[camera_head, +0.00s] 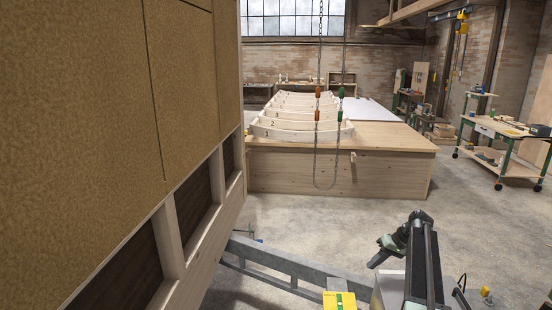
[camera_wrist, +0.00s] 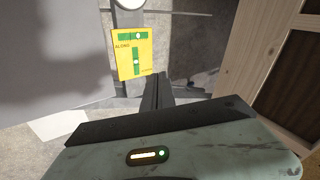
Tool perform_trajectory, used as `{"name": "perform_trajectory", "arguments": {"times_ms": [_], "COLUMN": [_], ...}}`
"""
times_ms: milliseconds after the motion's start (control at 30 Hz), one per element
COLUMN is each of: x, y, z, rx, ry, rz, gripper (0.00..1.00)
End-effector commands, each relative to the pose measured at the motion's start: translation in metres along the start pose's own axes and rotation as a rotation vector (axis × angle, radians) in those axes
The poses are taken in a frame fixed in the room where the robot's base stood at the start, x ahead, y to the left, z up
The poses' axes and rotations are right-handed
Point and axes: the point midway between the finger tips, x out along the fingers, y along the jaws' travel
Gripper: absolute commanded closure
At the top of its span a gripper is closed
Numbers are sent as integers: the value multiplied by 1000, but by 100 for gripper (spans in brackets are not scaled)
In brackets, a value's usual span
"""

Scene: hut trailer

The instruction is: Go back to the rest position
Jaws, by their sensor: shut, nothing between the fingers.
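My gripper (camera_head: 377,261) is at the lower right of the head view, folded close beside my dark column, above the concrete floor. It is shut with nothing between its fingers. In the wrist view the dark fingers (camera_wrist: 157,92) point away from a greenish housing with a lit indicator. They appear near the lower edge of a yellow plate (camera_wrist: 128,66) marked "ALONG" with green level vials; I cannot tell the gap. The yellow plate also shows at the bottom of the head view (camera_head: 331,301).
A grey steel beam (camera_head: 290,270) runs low across the floor beside the hut wall (camera_head: 95,120). A wooden platform (camera_head: 310,174) with numbered curved ribs (camera_head: 285,129) stands ahead, with chains hanging over it. A wheeled workbench (camera_head: 505,131) is right. Open concrete floor lies between.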

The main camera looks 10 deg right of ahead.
Motion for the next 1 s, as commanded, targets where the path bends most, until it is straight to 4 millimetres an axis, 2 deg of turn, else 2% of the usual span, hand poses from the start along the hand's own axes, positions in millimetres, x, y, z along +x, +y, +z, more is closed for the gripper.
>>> {"name": "perform_trajectory", "arguments": {"times_ms": [33,100,167,200,233,300,367,400,433,500,533,600,700,800,1000], "x": [28,62,90,108,120,147,166,177,183,189,188,182,169,165,166], "y": [-44,-96,-139,-168,-189,-235,-269,-290,-303,-319,-320,-313,-296,-287,-288], "z": [5,12,24,35,45,72,102,124,142,177,189,210,226,222,221], "rx": [-44,-95,-136,-163,-182,-224,-256,-274,-284,-287,-280,-241,-168,-94,-69], "ry": [-39,-91,-134,-163,-183,-229,-263,-283,-294,-306,-305,-292,-261,-227,-220], "rz": [6,25,46,63,79,120,164,198,229,300,330,396,475,528,526], "gripper": [100,100,100,100,100,100,100,100,100,100,100,100,100,100,100]}}
